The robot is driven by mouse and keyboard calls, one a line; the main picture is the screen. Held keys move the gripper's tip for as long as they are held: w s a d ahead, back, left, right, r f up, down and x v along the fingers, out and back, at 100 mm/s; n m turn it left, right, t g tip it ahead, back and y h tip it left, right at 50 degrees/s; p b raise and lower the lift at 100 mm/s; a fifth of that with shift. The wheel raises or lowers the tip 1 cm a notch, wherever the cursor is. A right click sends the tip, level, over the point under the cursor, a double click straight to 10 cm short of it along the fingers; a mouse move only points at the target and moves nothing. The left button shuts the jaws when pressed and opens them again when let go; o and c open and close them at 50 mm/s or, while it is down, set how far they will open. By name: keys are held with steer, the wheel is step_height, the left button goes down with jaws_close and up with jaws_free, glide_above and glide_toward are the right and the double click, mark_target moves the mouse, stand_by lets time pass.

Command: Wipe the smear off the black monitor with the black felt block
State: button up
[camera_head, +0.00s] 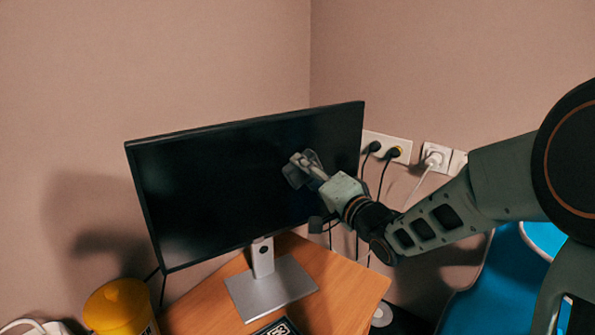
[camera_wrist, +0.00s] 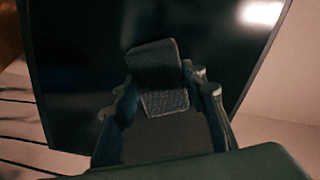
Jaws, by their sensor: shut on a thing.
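The black monitor (camera_head: 205,190) stands on a silver stand on a wooden desk, its dark screen facing me. Its screen fills most of the wrist view (camera_wrist: 75,60), tilted there. My gripper (camera_head: 307,167) is in front of the right half of the screen. In the wrist view its fingers (camera_wrist: 160,88) are shut on the black felt block (camera_wrist: 152,62), a dark textured piece. The block is close to the screen; I cannot tell whether it touches. I cannot make out a clear smear; a bright glare shows on the screen's upper right in the wrist view.
The wooden desk (camera_head: 345,292) has a yellow lidded container (camera_head: 118,305) at left and a dark item (camera_head: 277,328) at its front. Wall sockets (camera_head: 385,148) with plugs and hanging cables are right of the monitor. A blue surface (camera_head: 505,275) lies at right.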

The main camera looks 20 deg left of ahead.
mark_target(273, 173)
steer(key=shift+w+d+p, duration=1.65)
steer(key=shift+w+d, duration=0.85)
steer(key=shift+w, duration=0.15)
steer(key=shift+a, duration=0.15)
steer(key=shift+s+a+b, duration=0.35)
steer(key=shift+s+a, duration=1)
steer(key=shift+a, duration=0.05)
steer(key=shift+s+a+b, duration=0.6)
steer(key=shift+s+a, duration=1.05)
steer(key=shift+s, duration=0.25)
steer(key=shift+s+a+b, duration=0.55)
steer(key=shift+s+a, duration=1.1)
steer(key=shift+s, duration=0.2)
steer(key=shift+s+d, duration=0.3)
steer(key=shift+d, duration=0.2)
steer(key=shift+p+v, duration=0.65)
steer(key=shift+v, duration=1.8)
